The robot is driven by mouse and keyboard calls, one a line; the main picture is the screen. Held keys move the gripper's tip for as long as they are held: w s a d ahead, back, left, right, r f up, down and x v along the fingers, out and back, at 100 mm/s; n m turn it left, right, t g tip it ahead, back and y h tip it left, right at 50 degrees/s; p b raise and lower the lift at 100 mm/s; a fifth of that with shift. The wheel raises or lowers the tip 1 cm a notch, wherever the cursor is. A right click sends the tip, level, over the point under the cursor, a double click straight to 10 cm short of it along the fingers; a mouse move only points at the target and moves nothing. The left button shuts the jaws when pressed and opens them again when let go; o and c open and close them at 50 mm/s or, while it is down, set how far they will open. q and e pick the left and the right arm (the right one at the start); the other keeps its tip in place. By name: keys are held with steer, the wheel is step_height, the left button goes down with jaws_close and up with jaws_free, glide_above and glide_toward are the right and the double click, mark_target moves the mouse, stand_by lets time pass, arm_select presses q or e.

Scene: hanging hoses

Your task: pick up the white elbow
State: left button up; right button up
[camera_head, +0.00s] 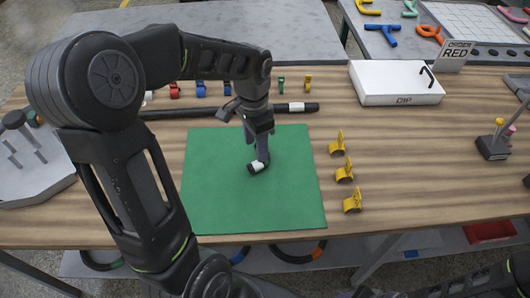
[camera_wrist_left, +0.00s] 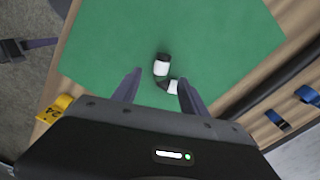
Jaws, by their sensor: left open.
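The white elbow (camera_head: 258,167), a bent piece with white and black sections, lies on the green mat (camera_head: 215,200). It also shows in the left wrist view (camera_wrist_left: 161,68), near the far ends of the two fingers. My left gripper (camera_head: 260,151) points down over the mat, just above and behind the elbow, and partly covers it in the head view. Its fingers (camera_wrist_left: 157,80) are apart, with nothing held between them. I cannot tell how high the fingertips are above the elbow. My right gripper is not in view.
Several yellow clips (camera_head: 344,170) stand right of the mat. A black hose with a white band (camera_head: 296,107) lies behind it. A white DIP box (camera_head: 395,83) and an ORDER RED sign (camera_head: 455,55) are at the back right. A grey pegged plate (camera_head: 30,165) is at the left.

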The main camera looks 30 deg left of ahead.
mark_target(257, 163)
arm_select(q)
steer(key=shift+w+f, duration=0.1)
steer(key=shift+f, duration=1.25)
steer(key=shift+w+f+p, duration=0.1)
steer(key=shift+f+p, duration=0.45)
steer(key=shift+f, duration=2.05)
jaws_close()
